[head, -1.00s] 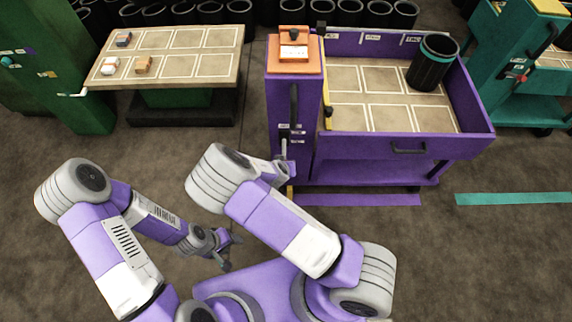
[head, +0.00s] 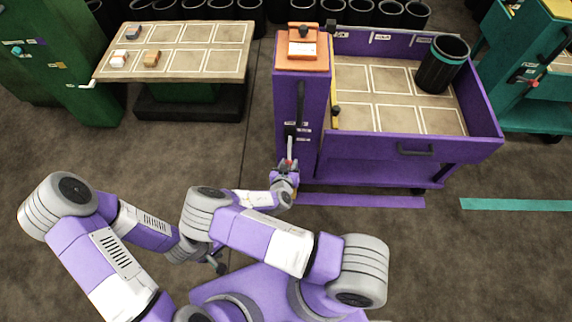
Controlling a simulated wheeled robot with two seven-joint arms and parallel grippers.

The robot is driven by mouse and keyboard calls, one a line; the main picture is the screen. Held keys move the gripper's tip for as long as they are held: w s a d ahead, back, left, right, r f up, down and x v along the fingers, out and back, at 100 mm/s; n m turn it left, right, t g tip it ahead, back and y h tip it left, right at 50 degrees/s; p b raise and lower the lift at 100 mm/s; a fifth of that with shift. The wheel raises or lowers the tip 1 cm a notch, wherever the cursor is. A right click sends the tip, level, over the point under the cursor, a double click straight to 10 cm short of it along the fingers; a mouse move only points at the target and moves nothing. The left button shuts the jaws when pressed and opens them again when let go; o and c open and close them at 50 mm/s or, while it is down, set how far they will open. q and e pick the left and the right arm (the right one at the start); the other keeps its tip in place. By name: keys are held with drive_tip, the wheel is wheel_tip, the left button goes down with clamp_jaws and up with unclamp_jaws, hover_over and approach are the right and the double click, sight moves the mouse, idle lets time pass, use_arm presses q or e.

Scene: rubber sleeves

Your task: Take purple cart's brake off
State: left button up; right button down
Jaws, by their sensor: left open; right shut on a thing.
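The purple cart (head: 405,147) stands ahead, with a tall purple post (head: 287,98) on its left side. My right gripper (head: 287,166) is low at the front of this post. It is shut on the brake lever (head: 290,148), a small upright part with some red on it; the fingers hide most of it. My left gripper (head: 219,264) is open and empty, low over the floor and partly hidden behind my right arm.
A black bin (head: 441,66) with a teal band stands in the cart's tray. A wooden-topped table (head: 215,66) with small blocks is at the back left. A teal cart (head: 545,110) is at the right. Purple (head: 360,201) and teal (head: 515,204) strips mark the open floor.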

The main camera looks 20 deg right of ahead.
drive_tip(key=shift+f, duration=0.15)
drive_tip(key=c, duration=0.8)
unclamp_jaws()
drive_tip(key=p+v, duration=0.2)
drive_tip(key=v, duration=0.5)
drive_tip(key=shift+s, duration=0.25)
drive_tip(key=shift+a, duration=0.1)
